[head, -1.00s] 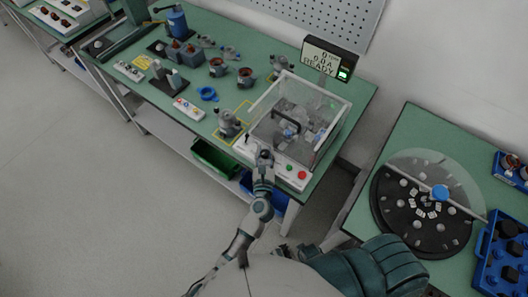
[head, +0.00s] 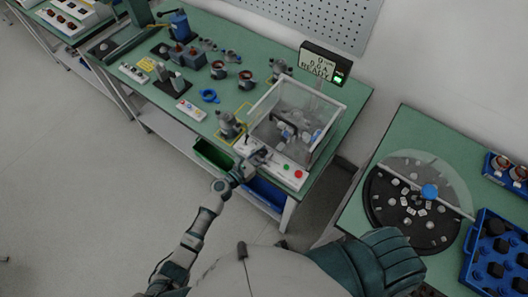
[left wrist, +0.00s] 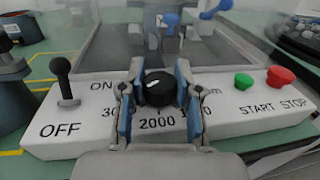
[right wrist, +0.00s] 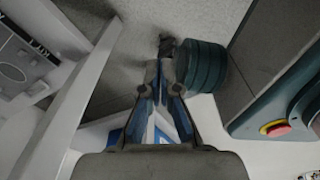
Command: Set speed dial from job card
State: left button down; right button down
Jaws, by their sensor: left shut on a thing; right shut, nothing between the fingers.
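The black speed dial (left wrist: 158,88) sits on the white front panel (left wrist: 225,118) of the test box, with a white mark on its top. My left gripper (left wrist: 158,85) is shut on the dial, one finger on each side. The panel reads 2000 in front of the dial; the fingers partly hide the numbers on both sides. In the head view my left gripper (head: 258,156) is at the panel's front. The display (head: 323,64) reads READY with a green light. My right gripper (right wrist: 166,75) is shut and empty, away from the panel. I cannot make out a job card.
A black toggle lever (left wrist: 63,82) stands left of the dial by OFF. Green START (left wrist: 243,80) and red STOP (left wrist: 281,76) buttons are on the right. A clear cover (head: 297,112) stands behind the panel. A round black tray (head: 385,205) is on the right table.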

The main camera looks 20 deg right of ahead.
pick_arm(q)
jog(key=m+g+h+b, duration=0.1)
jog(key=g, duration=0.1)
jog(key=m+g+b, duration=0.2)
jog(key=g, duration=0.1)
jog(key=shift+f+m+h, duration=0.2)
jog(key=shift+m+h, duration=0.1)
jog(key=shift+h, duration=0.1)
jog(key=shift+r+m+g, duration=0.15)
jog(key=shift+m+g, duration=0.15)
jog(key=shift+g, duration=0.3)
pick_arm(e)
jog(key=w+a+r, duration=0.1)
jog(key=w+r, duration=0.2)
jog(key=w, duration=0.5)
jog(key=shift+w+a, duration=0.4)
pick_arm(q)
jog(key=c, duration=0.8)
grip_release()
jog(key=shift+w, duration=0.1)
jog(key=shift+a, duration=0.15)
pick_arm(e)
jog(key=shift+w, duration=0.1)
pick_arm(q)
jog(key=a, duration=0.4)
jog(key=s+a, duration=0.1)
jog(key=a, duration=0.6)
jog(key=shift+s+a, duration=0.35)
jog(key=shift+a, duration=0.05)
